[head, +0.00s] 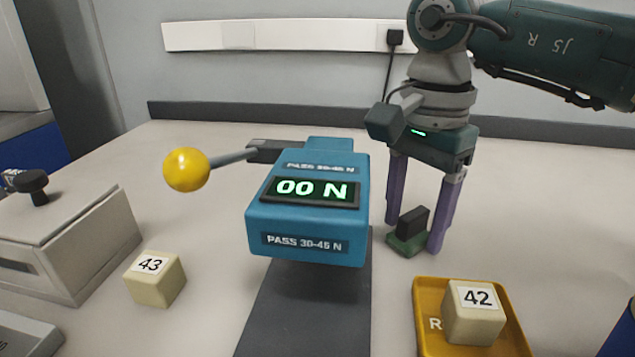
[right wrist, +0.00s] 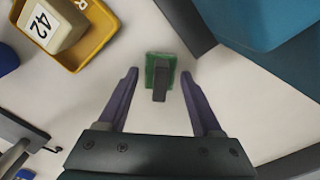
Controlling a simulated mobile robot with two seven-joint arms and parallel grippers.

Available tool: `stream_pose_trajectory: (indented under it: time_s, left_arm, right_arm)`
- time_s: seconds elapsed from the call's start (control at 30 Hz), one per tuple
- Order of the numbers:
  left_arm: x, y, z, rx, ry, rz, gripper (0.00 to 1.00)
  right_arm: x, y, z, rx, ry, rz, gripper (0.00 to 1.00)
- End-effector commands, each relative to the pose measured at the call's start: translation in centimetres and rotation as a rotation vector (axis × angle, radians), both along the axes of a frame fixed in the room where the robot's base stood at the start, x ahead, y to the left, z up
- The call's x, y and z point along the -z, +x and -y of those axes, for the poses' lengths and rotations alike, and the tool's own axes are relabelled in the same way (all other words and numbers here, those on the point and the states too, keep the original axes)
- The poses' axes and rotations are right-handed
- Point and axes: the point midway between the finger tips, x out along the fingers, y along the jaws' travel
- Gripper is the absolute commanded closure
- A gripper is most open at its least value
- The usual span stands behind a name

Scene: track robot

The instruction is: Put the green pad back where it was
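The green pad (head: 407,244) with a dark upright block on top sits on the table, right of the blue force gauge (head: 308,205). The gauge reads 00 N and carries the label PASS 30-45 N. My right gripper (head: 413,236) points down over the pad, its purple fingers apart on either side of it. In the right wrist view the pad (right wrist: 161,68) lies between and just beyond the open fingertips, with gaps on both sides. My left gripper is not in view.
A yellow tray (head: 427,300) holding block 42 (head: 474,313) stands at the front right. Block 43 (head: 155,279) and a grey box with a black knob (head: 75,240) are at left. A lever with a yellow ball (head: 186,169) sticks out left of the gauge.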

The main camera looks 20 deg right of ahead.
Motion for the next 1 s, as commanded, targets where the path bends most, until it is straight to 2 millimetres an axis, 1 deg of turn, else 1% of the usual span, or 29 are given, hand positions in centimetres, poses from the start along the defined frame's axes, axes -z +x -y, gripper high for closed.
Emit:
stream_pose_trajectory:
  time_s: [0.03,0.1,0.3,0.4,0.47,0.57,0.7,0.8,0.9,1.0]
  left_arm:
    - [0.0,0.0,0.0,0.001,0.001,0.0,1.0]
    - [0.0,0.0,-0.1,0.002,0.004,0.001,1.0]
    - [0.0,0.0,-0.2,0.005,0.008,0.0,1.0]
    - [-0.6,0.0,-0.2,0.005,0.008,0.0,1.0]
    - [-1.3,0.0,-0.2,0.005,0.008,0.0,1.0]
    - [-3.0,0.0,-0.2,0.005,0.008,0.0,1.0]
    - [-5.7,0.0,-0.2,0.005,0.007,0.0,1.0]
    - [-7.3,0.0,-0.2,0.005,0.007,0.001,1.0]
    - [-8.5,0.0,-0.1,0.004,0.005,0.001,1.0]
    - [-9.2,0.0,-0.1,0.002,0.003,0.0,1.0]
  right_arm:
    - [0.0,0.0,0.0,0.0,0.0,0.0,0.26]
    - [0.0,0.0,0.0,0.0,0.0,0.0,0.21]
    - [0.0,0.0,0.0,0.0,0.0,0.0,0.21]
    - [-0.6,0.0,-0.1,-0.001,0.001,0.0,0.21]
    - [-1.5,0.0,0.0,-0.001,0.0,0.001,0.21]
    - [-3.6,0.0,0.0,0.0,-0.001,0.001,0.21]
    - [-7.1,0.0,0.0,-0.001,-0.001,0.001,0.21]
    - [-9.2,0.0,0.0,0.0,-0.001,0.001,0.21]
    - [-10.8,0.0,0.0,-0.001,0.0,0.001,0.21]
    - [-11.9,0.0,0.0,0.0,0.0,0.0,0.21]
